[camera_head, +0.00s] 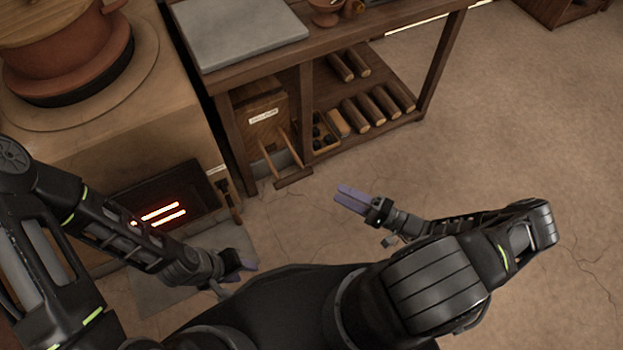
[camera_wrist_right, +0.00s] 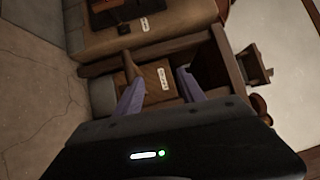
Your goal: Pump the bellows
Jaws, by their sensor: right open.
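The bellows look like a wooden box (camera_head: 262,103) with a small white label, under the table at its left end. The labelled box also shows in the right wrist view (camera_wrist_right: 153,82), between my fingers. My right gripper (camera_head: 350,197) is open and empty, to the right of the handle and apart from it. It also shows in the right wrist view (camera_wrist_right: 160,94). My left gripper (camera_head: 245,264) hangs low in front of the stove; its fingers are too small and dark to read.
The stove (camera_head: 190,150) at left has a glowing fire opening (camera_head: 160,212) and a round pot (camera_head: 65,50) on top. The table (camera_head: 305,72) has a grey slab (camera_head: 240,32) on top and logs (camera_head: 378,104) on its lower shelf. Floor to the right is clear.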

